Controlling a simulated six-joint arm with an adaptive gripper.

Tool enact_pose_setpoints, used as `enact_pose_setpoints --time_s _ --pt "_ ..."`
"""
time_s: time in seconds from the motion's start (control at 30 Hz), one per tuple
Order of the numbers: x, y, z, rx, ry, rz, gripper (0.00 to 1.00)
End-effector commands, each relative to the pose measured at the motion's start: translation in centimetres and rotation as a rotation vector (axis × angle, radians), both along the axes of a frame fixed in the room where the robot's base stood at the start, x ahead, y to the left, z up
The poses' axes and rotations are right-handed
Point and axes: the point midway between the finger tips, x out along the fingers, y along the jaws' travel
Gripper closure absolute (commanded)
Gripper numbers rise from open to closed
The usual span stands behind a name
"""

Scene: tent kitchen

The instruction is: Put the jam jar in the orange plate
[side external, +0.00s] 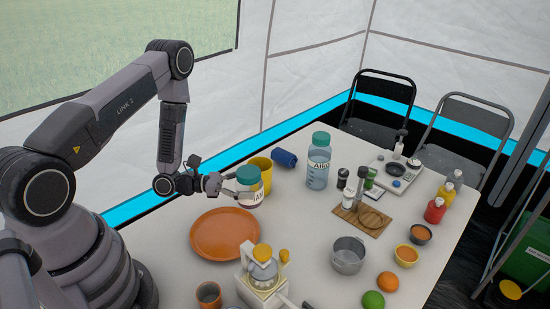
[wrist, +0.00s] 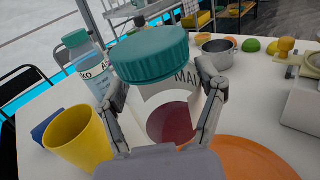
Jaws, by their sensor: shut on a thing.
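The jam jar (side external: 250,190) has a teal lid, a white label and dark red contents. My gripper (side external: 232,185) is shut on it, with a finger on each side. In the wrist view the jar (wrist: 165,80) is upright or slightly tilted between the fingers of my gripper (wrist: 165,108). The orange plate (side external: 225,234) lies flat and empty on the table, in front of and to the left of the jar in the side view. Part of the plate (wrist: 255,160) shows at the lower right of the wrist view. Whether the jar touches the table is hard to tell.
A yellow cup (side external: 262,165) stands close behind the jar. A blue cup (side external: 284,158) lies beside it, near a tall teal-lidded bottle (side external: 318,165). A juicer-like appliance (side external: 262,270) and an orange-brown cup (side external: 208,294) stand near the plate's front. A metal pot (side external: 348,256) is to the right.

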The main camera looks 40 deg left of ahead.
Motion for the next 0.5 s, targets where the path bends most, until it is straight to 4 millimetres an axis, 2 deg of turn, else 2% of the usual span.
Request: enact_pose_setpoints --time_s 0.03,0.2,0.5 --pt "-0.9 1.1 0.1 -0.003 0.002 0.015 0.71" --pt "-2.6 2.7 0.1 -0.001 0.000 0.026 0.71" --pt "-2.9 2.8 -3.8 -0.001 -0.001 0.025 0.71"
